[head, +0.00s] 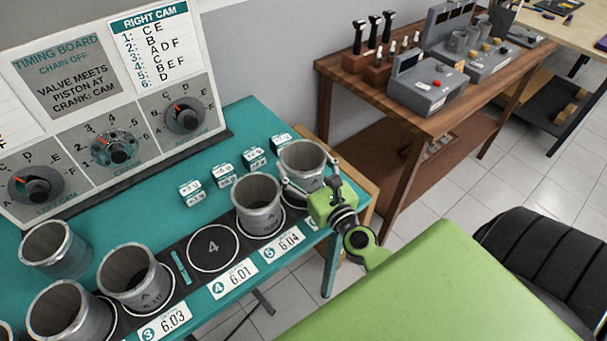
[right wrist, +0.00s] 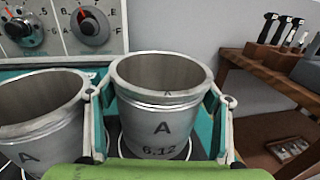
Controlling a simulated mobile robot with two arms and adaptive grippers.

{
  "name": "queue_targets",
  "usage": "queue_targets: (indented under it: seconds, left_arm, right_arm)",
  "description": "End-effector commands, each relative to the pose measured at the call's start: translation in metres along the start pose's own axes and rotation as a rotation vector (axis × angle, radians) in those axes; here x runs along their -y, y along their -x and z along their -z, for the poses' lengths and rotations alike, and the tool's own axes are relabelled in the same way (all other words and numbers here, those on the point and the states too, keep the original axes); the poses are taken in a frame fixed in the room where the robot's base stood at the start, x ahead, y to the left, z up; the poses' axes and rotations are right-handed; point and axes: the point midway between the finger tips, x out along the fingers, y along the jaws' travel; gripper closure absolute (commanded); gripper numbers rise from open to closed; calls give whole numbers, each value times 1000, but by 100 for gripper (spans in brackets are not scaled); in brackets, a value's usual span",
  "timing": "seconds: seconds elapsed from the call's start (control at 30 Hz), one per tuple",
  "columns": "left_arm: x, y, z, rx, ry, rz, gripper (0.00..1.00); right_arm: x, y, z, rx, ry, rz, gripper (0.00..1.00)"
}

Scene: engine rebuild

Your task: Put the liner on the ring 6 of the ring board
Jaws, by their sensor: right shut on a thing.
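The liner (head: 303,158) is a grey metal open cylinder, marked A 6.12 in the right wrist view (right wrist: 162,118). It stands upright at the right end of the dark ring board (head: 213,263), at the place past ring 5. My right gripper (head: 307,188) is shut on it, with one finger on each side. In the right wrist view part of a white ring line shows around the liner's foot. I cannot tell whether the foot touches the board. The ring 6 number and most of its label are hidden. My left gripper is not in view.
Another liner (head: 257,205) stands on ring 5, close to the left of the held one. Ring 4 (head: 213,247) is empty. Several more liners stand at the left. Small white-and-teal blocks (head: 222,174) lie behind the board, before the timing board (head: 110,95).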

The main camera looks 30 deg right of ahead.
Motion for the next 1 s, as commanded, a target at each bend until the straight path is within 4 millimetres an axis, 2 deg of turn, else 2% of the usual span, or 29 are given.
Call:
queue_targets:
  seconds: [0.03, 0.17, 0.57, 0.6, 1.0]
  left_arm:
    - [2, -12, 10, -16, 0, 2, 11]
    - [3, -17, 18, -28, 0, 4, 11]
    - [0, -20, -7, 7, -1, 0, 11]
    - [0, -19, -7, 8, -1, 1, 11]
    - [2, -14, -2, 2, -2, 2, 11]
  right_arm:
    - [0, 0, 14, 0, 5, -1, 61]
    - [0, 0, 22, 2, 4, 0, 61]
    - [0, 0, 26, 2, 1, 1, 61]
    - [0, 0, 26, -1, 1, 0, 21]
    - [0, 2, 21, -2, 1, 0, 21]
